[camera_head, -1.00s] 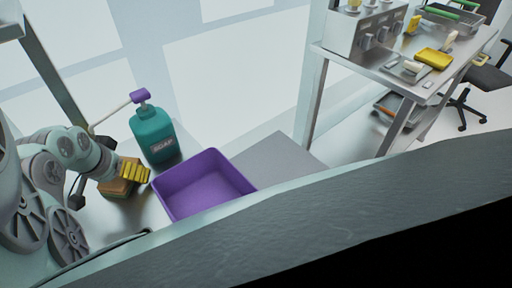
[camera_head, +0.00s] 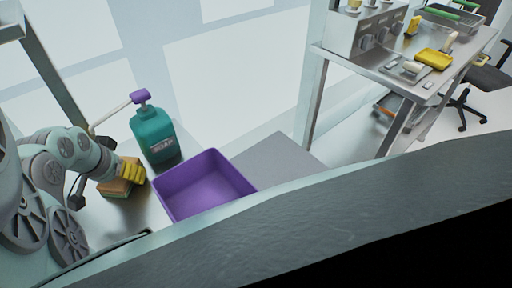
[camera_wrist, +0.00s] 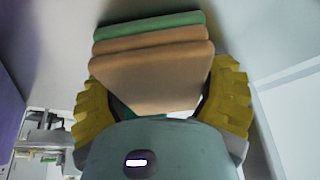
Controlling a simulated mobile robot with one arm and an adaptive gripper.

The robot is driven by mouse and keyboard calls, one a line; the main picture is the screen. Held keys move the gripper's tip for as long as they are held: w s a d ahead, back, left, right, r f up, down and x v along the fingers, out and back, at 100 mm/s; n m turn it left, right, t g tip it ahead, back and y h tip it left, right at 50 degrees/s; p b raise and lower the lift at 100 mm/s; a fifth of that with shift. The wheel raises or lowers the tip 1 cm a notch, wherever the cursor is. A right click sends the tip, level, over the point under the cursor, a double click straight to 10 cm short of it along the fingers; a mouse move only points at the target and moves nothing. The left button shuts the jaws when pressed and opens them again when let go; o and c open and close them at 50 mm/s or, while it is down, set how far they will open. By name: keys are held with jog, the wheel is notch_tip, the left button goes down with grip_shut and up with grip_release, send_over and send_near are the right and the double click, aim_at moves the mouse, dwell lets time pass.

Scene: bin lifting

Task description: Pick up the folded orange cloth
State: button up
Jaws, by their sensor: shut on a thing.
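The folded orange cloth (camera_wrist: 150,75) lies between the yellow fingers of my gripper (camera_wrist: 163,100) in the wrist view, with a finger against each side. It lies at the top of a small stack; another orange layer and a green folded cloth (camera_wrist: 150,27) show beyond it. In the head view the stack of cloths (camera_head: 113,190) sits on the grey surface at the lower left. My gripper (camera_head: 131,172) is over its right part and hides some of it. I cannot see a clear gap under the orange cloth.
A teal soap bottle (camera_head: 153,137) with a purple pump stands just behind and right of the cloths. An empty purple bin (camera_head: 205,185) is to the right. A metal table (camera_head: 385,72) with yellow items stands at the far right.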

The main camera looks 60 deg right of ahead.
jog(key=shift+r, duration=0.7)
jog(key=shift+s+a+r, duration=0.1)
jog(key=shift+a, duration=0.15)
jog(key=s+a, duration=0.2)
jog(key=a, duration=0.1)
jog(key=s+a, duration=0.2)
jog(key=a, duration=0.2)
jog(key=s+a+p, duration=0.1)
jog(key=s+a, duration=0.1)
jog(key=a, duration=0.1)
jog(key=shift+s+a+r, duration=0.1)
jog(key=shift+a+r, duration=0.2)
jog(key=shift+a, duration=0.1)
notch_tip(320, 180, up, 13)
jog(key=p, duration=1.3)
jog(key=shift+r, duration=0.15)
jog(key=o, duration=0.6)
jog(key=c, duration=0.5)
